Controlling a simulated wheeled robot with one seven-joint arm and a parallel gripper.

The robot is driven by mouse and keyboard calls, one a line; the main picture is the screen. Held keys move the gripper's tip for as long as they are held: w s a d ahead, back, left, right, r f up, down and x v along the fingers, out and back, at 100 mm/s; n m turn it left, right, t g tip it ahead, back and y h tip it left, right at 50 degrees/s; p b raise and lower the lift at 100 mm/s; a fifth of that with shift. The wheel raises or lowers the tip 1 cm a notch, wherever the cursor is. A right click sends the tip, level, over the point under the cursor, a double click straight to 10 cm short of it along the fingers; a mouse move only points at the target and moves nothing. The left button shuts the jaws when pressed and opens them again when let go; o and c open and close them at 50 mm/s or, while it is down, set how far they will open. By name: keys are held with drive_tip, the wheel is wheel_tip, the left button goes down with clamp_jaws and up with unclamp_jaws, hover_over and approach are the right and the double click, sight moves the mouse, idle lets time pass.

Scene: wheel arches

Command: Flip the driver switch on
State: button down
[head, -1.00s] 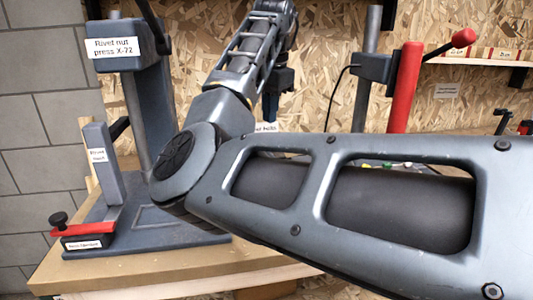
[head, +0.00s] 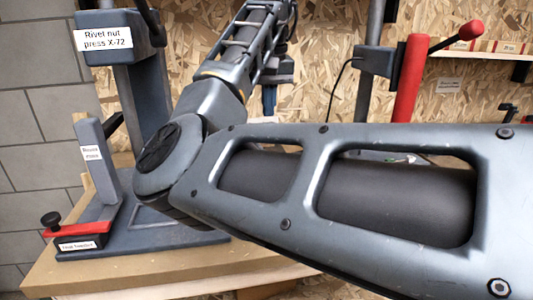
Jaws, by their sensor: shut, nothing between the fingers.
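I cannot make out a driver switch in the head view. My own arm (head: 340,190) fills the middle and right of the picture and hides much of the bench behind it. Its far links rise to the top edge. My gripper's fingers cannot be made out, and a dark part with a blue piece below it (head: 269,100) hangs partly hidden behind the upper link. A grey press (head: 118,33) labelled "Rivet nut press X-72" stands at the left.
A wooden bench top (head: 150,272) carries the press. A red bar with a black knob (head: 75,231) lies at its front left. A red cylinder with a lever (head: 410,80) stands behind my arm at the right. A shelf (head: 490,50) is on the chipboard wall.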

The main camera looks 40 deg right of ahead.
drive_tip(key=shift+f, duration=0.1)
drive_tip(key=f, duration=0.4)
drive_tip(key=w+f+b, duration=0.1)
drive_tip(key=f, duration=0.4)
drive_tip(key=d+f, duration=0.1)
drive_tip(key=f, duration=0.3)
drive_tip(key=shift+w+d+f, duration=0.1)
drive_tip(key=shift+w+f, duration=0.25)
drive_tip(key=shift+w, duration=0.1)
